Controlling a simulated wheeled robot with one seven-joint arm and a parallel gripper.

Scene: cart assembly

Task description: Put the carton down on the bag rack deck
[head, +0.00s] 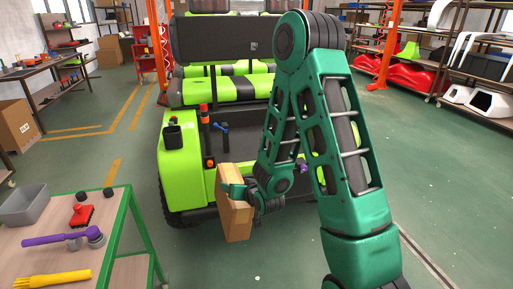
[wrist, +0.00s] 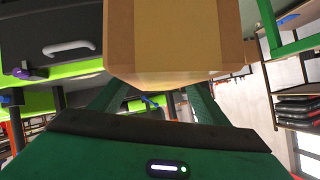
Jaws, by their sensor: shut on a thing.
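My gripper (head: 238,190) is shut on a brown cardboard carton (head: 235,218). In the head view the carton hangs tilted in front of the cart's green rear body, lower than the deck, with no support seen under it. In the wrist view the carton (wrist: 175,35) fills the top middle, beyond the green fingers. The dark bag rack deck (head: 238,148) is at the rear of the green cart, behind and above the carton. My arm hides its right part.
A green-framed table (head: 125,215) with brushes and a grey bin is at the lower left. Floor right of my arm is open.

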